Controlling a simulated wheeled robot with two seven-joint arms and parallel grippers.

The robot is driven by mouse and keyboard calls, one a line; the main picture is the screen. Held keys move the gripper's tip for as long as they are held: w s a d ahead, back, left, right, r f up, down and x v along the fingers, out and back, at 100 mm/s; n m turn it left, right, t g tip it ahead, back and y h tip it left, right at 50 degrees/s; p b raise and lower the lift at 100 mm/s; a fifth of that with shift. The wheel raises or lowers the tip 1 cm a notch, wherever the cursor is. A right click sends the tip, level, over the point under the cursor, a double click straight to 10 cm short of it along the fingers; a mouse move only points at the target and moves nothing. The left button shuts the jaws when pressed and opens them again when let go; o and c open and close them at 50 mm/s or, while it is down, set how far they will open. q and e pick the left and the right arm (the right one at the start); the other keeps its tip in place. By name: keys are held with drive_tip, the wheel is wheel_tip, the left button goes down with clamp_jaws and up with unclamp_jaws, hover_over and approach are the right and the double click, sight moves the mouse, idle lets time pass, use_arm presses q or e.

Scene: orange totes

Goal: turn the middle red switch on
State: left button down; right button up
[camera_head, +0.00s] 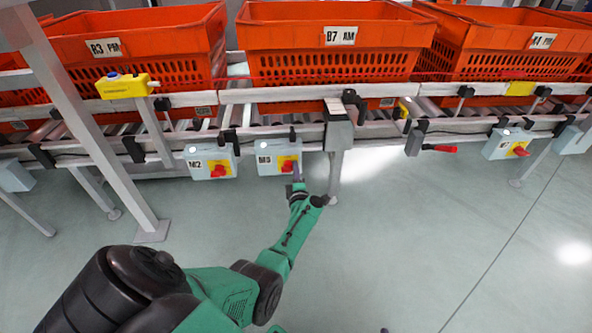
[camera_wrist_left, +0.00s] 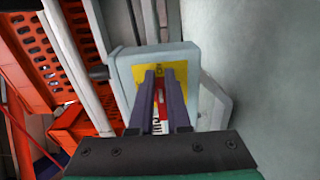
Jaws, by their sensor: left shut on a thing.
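The middle red switch (camera_head: 287,167) sits on a yellow plate on the grey box labelled M3 (camera_head: 265,148), under the conveyor. My left gripper (camera_head: 297,178) reaches up to it from below and partly covers it. In the left wrist view, the two purple fingers (camera_wrist_left: 166,75) are shut on the red switch (camera_wrist_left: 160,97), with the yellow plate (camera_wrist_left: 125,72) behind them. The fingers hide much of the switch, so its exact angle is hard to tell. My right gripper is not in view.
Box M2 (camera_head: 211,160) with its own red switch is close on the left. Another switch box (camera_head: 506,144) hangs at the right. Orange totes (camera_head: 330,50) stand on the conveyor above. A conveyor leg (camera_head: 336,175) is just right of the gripper. The floor in front is clear.

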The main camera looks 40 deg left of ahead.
use_arm(q)
drive_tip(key=shift+s+a+f, duration=0.25)
drive_tip(key=shift+s, duration=0.05)
drive_tip(key=c, duration=0.9)
unclamp_jaws()
drive_tip(key=shift+r, duration=0.1)
drive_tip(key=shift+w, duration=0.1)
drive_tip(key=p+v, duration=0.5)
drive_tip(key=v, duration=0.9)
drive_tip(key=shift+d+p, duration=0.25)
drive_tip(key=shift+p, duration=0.15)
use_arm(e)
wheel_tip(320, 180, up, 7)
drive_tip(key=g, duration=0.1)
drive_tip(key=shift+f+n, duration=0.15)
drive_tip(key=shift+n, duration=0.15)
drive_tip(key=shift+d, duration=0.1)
